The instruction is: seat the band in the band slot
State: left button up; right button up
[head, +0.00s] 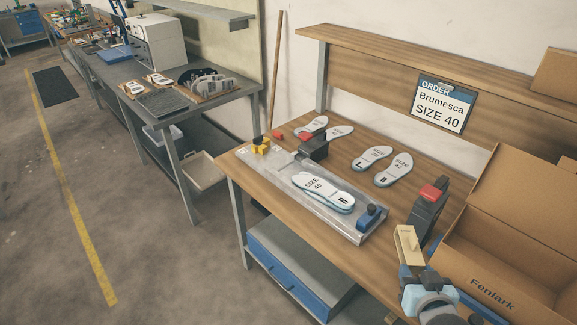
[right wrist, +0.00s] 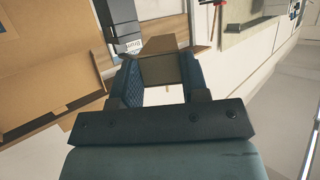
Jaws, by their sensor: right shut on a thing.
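A cream, flat-sided piece with a small dark mark, which I take for the band (head: 408,247), stands upright in my right gripper (head: 411,270) at the lower right of the head view. In the right wrist view the band (right wrist: 161,69) sits between the blue textured pads of the right gripper (right wrist: 160,80), which is shut on it. A clear-and-grey fixture (head: 272,167) on the bench holds a pair of white SIZE 40 insoles (head: 322,192). I cannot tell which part is the band slot. My left gripper is not in view.
A dark stand with a red top (head: 430,205) is just behind the held piece. An open Fenlark carton (head: 500,285) is at the right. Loose insoles (head: 383,166) lie behind the fixture. An order sign (head: 439,104) reads Brumesca SIZE 40. Bare wood lies before the stand.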

aim_at(290, 171)
jog(key=i+j+z, duration=0.1)
jog(key=j, duration=0.25)
jog(key=i+j+z, duration=0.1)
jog(key=i+j, duration=0.2)
jog(key=i+j+z, duration=0.15)
jog(key=j, duration=0.25)
jog(key=i+j+z, duration=0.1)
jog(key=j, duration=0.25)
jog(key=i+j+z, duration=0.1)
jog(key=j, duration=0.3)
jog(key=i+j+z, duration=0.1)
jog(key=i+j, duration=0.15)
jog(key=j, duration=0.15)
jog(key=i+j+z, duration=0.1)
jog(key=j, duration=0.3)
jog(key=i+j+z, duration=0.15)
jog(key=j, duration=0.3)
